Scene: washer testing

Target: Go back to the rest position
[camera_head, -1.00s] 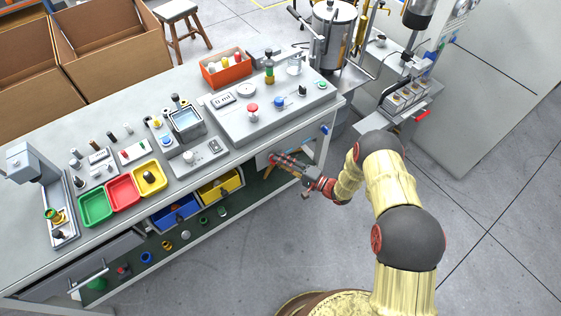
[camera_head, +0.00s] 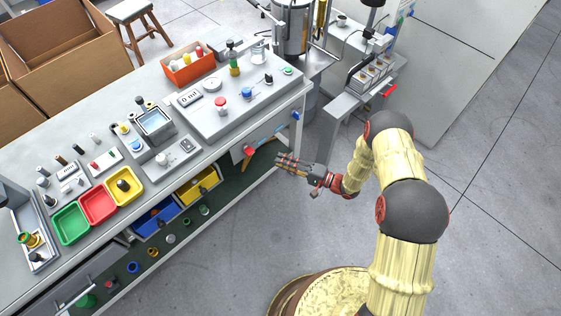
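My gripper (camera_head: 279,163) is at the end of my yellow and black arm, in the middle of the head view. It is in free air just in front of the bench's right end, apart from the red knob (camera_head: 249,151) on the bench front. I see no object in it. Its fingers are small here and seen from above, so I cannot tell whether they are open or shut.
The grey workbench (camera_head: 190,171) fills the left side, with green, red and yellow trays (camera_head: 123,186) on top. A grey machine (camera_head: 348,97) stands behind my arm. The floor (camera_head: 230,265) in front is clear.

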